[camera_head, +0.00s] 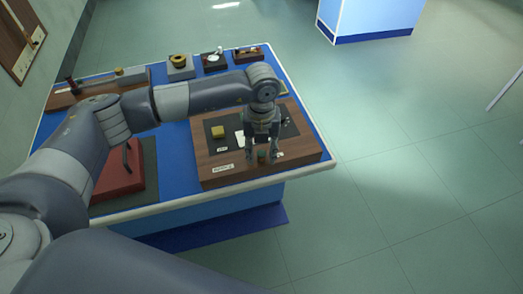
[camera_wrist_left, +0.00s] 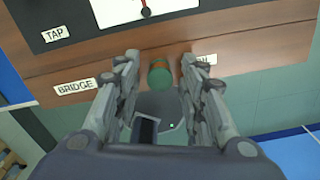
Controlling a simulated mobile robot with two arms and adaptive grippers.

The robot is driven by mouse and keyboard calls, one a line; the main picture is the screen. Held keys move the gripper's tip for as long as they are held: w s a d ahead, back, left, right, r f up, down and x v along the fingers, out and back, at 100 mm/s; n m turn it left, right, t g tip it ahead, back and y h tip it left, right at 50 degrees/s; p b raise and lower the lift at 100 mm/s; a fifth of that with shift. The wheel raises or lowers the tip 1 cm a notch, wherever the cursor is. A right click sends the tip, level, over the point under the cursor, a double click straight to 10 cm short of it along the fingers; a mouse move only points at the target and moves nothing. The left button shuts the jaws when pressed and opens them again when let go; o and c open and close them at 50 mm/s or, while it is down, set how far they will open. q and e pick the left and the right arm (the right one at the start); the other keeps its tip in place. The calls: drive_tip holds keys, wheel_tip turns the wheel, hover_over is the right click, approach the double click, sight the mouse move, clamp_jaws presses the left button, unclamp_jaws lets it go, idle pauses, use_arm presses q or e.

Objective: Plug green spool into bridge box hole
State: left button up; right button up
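The green spool (camera_wrist_left: 160,76) has a green end and a brownish part behind it. It shows between my left gripper's fingers in the left wrist view, with a gap on each side. In the head view the spool (camera_head: 262,156) is small, near the front edge of the wooden bridge box (camera_head: 212,171). The box (camera_wrist_left: 260,45) carries a BRIDGE label and a TAP label in the wrist view. My left gripper (camera_head: 262,154) is open around the spool, and it also shows in the wrist view (camera_wrist_left: 159,66). I cannot make out the hole. My right gripper is out of view.
The blue table (camera_head: 188,142) also holds a dark red block (camera_head: 122,178) on the left and several small instruments along the back. A yellow block (camera_head: 218,131) sits on the box's dark panel. Open floor (camera_head: 400,190) lies to the right.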

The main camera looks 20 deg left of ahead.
use_arm(q)
drive_tip(key=o, duration=0.3)
drive_tip(key=shift+o, duration=0.2)
drive_tip(key=shift+r, duration=0.4)
wheel_tip(320, 180, up, 11)
idle(0.4)
